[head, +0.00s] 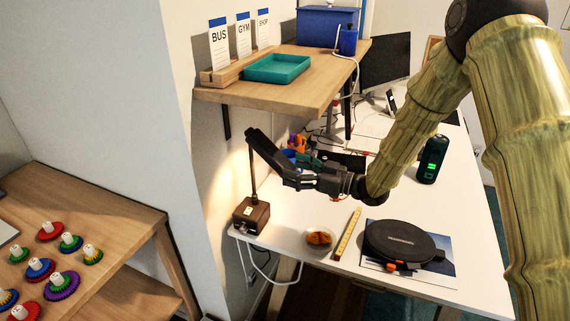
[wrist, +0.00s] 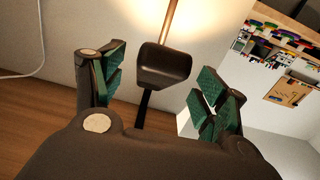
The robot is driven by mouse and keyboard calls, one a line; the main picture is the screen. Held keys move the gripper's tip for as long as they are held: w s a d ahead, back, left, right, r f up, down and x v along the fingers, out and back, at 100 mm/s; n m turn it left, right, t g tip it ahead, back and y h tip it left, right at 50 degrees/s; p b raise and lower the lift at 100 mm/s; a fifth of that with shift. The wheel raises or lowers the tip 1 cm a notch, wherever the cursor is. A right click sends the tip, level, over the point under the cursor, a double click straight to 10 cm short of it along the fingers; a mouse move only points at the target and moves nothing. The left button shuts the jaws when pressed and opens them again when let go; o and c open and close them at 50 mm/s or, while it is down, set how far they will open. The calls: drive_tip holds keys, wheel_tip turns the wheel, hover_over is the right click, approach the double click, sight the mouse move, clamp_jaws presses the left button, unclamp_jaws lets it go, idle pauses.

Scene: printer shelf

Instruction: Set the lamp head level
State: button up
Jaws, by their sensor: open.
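The desk lamp has a brown box base (head: 251,214) on the white desk's near left corner, with a thin upright stem. Its dark lamp head (head: 262,144) is at the stem's top and looks tilted, its right end lower. A warm glow falls on the wall beside it. In the wrist view the lamp head (wrist: 165,67) lies between and slightly beyond my fingers, with space on both sides. My gripper (head: 291,168) is open, with green finger pads, at the head's lower right end. In the head view its fingers overlap the lamp head, so contact is unclear there.
A wooden wall shelf (head: 285,85) with a teal tray (head: 277,68) overhangs above. A small dish (head: 319,238), a yellow ruler (head: 347,234) and a round black device (head: 404,242) lie on the desk. A dark green cylinder (head: 432,159) stands to the right.

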sight(271, 154)
drive_tip(key=shift+p+x, duration=0.3)
drive_tip(key=shift+x, duration=1.5)
